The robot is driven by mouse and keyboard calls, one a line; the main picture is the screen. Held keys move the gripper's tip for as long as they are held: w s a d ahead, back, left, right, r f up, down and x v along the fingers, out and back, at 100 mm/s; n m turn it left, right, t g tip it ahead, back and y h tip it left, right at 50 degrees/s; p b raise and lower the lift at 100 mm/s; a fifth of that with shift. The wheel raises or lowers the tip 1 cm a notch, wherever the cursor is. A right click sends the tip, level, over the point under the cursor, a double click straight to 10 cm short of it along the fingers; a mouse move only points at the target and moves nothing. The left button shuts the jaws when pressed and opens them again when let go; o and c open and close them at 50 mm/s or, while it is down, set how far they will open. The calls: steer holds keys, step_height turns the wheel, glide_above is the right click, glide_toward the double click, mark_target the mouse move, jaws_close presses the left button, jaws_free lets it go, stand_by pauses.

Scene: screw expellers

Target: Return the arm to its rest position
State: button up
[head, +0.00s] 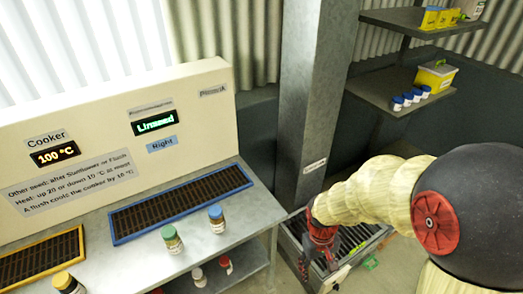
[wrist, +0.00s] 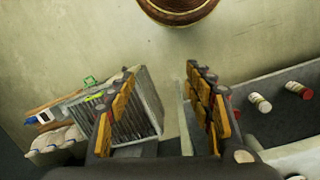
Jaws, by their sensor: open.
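My arm, in a pale yellow ribbed sleeve with a dark joint, reaches in from the right of the head view. My gripper (head: 319,240) hangs at its end, pointing down in front of the grey post, over or in front of a grated metal bin (head: 345,245). In the wrist view my gripper (wrist: 160,74) has its two orange-padded fingers wide apart, with only bare floor visible between them. It holds nothing.
A grey bench (head: 190,225) at left carries a blue-framed grate (head: 180,203), several jars, and a panel reading Cooker 100 °C and Linseed. Shelves (head: 400,85) hang behind my arm. A round brown object (wrist: 180,10) stands at the wrist view's top.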

steer(key=s+d+r+m+t, duration=0.1)
steer(key=s+r+t, duration=0.2)
steer(key=r, duration=1)
steer(key=s+d+r+m+t+y, duration=0.1)
steer(key=s+r+t, duration=0.2)
steer(key=r, duration=1)
steer(key=shift+s+r+m+t, duration=0.2)
steer(key=shift+s+m+t, duration=0.15)
steer(key=shift+s, duration=0.75)
